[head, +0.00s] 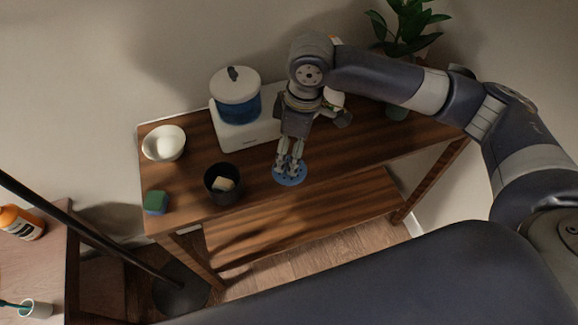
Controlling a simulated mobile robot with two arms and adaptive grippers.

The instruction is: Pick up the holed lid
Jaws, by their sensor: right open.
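The holed lid (290,177) is a flat blue disc with small holes, lying near the front edge of the wooden table (335,159). My right gripper (289,172) points down over the lid, its fingertips at or just above the disc. The fingers are open and hide part of the lid. I cannot tell whether they touch it. My left gripper is not in view.
A black cup (211,191) with a pale block inside stands left of the lid.

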